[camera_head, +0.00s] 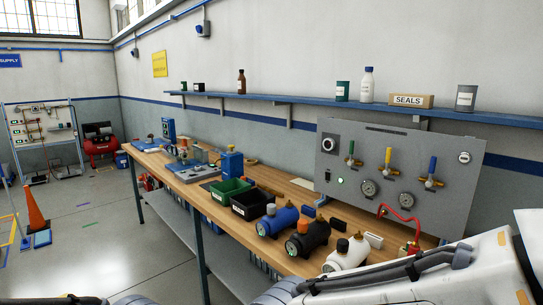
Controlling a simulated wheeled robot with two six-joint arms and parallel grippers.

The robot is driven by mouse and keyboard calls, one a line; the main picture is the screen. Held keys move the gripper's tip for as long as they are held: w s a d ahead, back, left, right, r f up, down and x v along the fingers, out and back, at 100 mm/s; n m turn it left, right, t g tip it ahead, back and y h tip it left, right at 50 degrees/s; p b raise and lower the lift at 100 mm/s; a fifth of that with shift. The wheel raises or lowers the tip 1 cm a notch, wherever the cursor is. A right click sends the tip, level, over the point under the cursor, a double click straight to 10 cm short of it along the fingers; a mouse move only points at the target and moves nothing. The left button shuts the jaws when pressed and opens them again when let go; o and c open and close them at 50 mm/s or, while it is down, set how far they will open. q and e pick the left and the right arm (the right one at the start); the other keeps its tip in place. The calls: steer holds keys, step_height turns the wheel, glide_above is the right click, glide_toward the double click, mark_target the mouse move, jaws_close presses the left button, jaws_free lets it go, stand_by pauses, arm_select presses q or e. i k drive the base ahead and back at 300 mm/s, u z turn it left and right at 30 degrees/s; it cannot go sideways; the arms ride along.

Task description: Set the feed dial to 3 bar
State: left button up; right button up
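A grey panel (450,166) stands upright at the back of the workbench, on the right. A round black dial (329,145) on a light square plate is at its upper left; it looks like the feed dial, but its label and setting are too small to read. Two round gauges, a left one (369,188) and a right one (407,199), sit low on the panel; their needles cannot be read. A green light (340,181) shows at the lower left. Parts of my arms show along the bottom edge, well short of the dial. Neither gripper is in view.
The panel carries green (351,153), yellow (388,158) and blue (431,170) valve handles and a red hose (398,214). Green and black bins (252,205) are farther left. A shelf (290,99) runs above.

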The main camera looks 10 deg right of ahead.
mark_target(328, 144)
steer(key=z, duration=0.3)
steer(key=k, duration=0.2)
steer(key=u, duration=1.3)
steer(key=i, duration=1.4)
steer(key=z, duration=1.25)
steer(key=i, duration=0.55)
steer(key=z, duration=0.55)
